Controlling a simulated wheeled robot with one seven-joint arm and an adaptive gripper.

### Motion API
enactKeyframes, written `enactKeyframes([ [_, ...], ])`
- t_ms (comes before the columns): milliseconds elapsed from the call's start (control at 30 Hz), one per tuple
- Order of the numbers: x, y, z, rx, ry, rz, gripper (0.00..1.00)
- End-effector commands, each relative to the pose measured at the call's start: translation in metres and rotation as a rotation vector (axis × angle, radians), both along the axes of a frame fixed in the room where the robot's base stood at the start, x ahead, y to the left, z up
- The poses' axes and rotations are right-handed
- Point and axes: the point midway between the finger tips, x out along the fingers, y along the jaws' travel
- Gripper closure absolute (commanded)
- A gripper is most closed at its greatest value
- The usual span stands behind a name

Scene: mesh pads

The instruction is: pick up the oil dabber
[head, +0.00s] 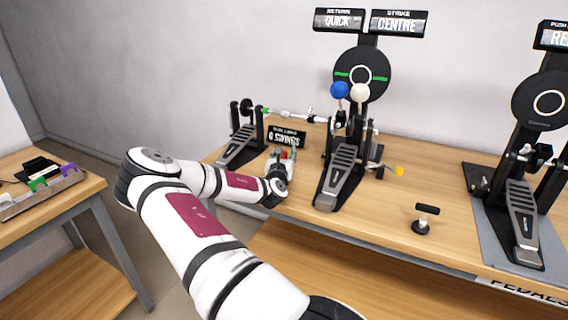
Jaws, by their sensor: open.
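My gripper (283,157) is at the end of my white arm, over the wooden bench between the left pedal and the middle double pedal. It is open. A small reddish thing (285,153) shows at its fingertips, partly hidden, and I cannot tell what it is or whether the fingers touch it. A small black T-shaped piece on a round foot (424,217) stands upright on the bench to the right, well apart from my gripper. I cannot tell for sure which of these is the oil dabber.
The left pedal (239,145) and middle double pedal (340,175) flank my gripper, with a small sign (286,137) just behind it. A right pedal (521,215) stands on a grey pad. The bench (385,215) is clear around the T-shaped piece. A side table (75,205) is at left.

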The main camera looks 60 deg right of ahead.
Motion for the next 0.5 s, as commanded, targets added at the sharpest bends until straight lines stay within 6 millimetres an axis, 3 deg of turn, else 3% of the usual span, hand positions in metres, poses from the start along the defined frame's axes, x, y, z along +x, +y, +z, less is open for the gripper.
enactKeyframes([
  [67, 0.0000, 0.0002, 0.0000, 0.000, 0.000, 0.000, 0.59],
  [233, -0.0001, 0.0004, 0.0000, 0.000, 0.000, 0.000, 0.98],
  [500, -0.0001, 0.0005, 0.0002, 0.000, -0.001, 0.000, 1.00],
])
